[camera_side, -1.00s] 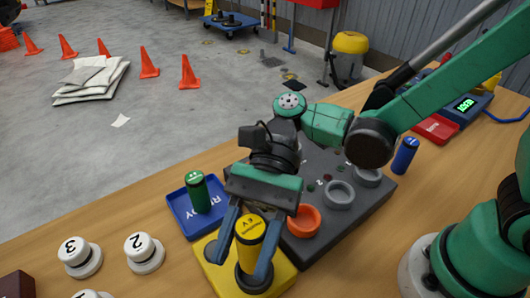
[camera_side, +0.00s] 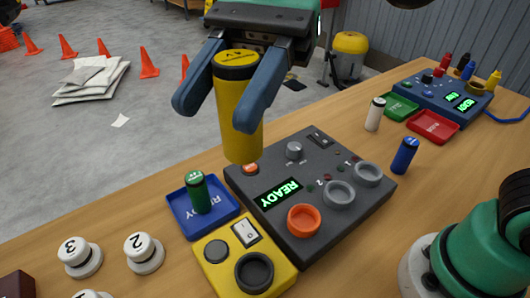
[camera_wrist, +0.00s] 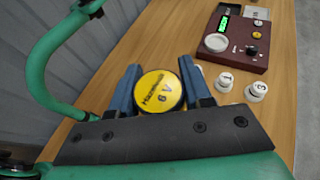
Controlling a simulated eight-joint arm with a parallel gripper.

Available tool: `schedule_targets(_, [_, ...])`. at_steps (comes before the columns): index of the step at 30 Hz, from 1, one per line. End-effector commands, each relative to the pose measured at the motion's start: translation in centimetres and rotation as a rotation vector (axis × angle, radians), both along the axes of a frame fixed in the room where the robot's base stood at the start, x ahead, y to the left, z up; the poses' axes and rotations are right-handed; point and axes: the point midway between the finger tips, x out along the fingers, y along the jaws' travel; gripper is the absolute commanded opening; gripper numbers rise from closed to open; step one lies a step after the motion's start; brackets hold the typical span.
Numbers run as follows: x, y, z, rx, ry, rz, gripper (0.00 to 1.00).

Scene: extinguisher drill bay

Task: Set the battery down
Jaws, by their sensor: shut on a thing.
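A yellow battery (camera_side: 240,110) with a dark top hangs upright between the fingers of my gripper (camera_side: 236,92), which is shut on it. It is high above the table, in line with the back edge of the dark grey device. The yellow box (camera_side: 270,284) at the front has an empty dark round socket (camera_side: 254,271).
The dark grey device (camera_side: 330,225) has an orange ring, two grey rings and a lit READY display. A green battery (camera_side: 197,192) stands in a blue tray (camera_side: 176,208). A blue battery (camera_side: 405,155), a white battery (camera_side: 375,114) and numbered white knobs (camera_side: 144,252) stand around. A maroon device (camera_wrist: 232,45) shows in the wrist view.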

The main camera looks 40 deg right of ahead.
Motion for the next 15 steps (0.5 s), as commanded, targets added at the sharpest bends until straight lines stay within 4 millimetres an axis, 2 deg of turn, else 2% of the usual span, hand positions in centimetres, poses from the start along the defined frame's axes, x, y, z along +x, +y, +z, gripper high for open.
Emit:
schedule_targets(5, [7.0,-5.0,-0.5,0.0,0.0,-0.248,0.0])
schedule_targets(9, [12.2,-11.5,-1.3,0.0,0.0,-0.481,0.0])
schedule_targets(11, [14.0,-14.7,-1.7,0.0,0.0,-0.577,0.0])
schedule_targets(12, [14.9,-16.9,-2.0,0.0,0.0,-0.64,0.0])
schedule_targets(15, [16.5,-22.3,-2.7,0.0,0.0,-0.787,0.0])
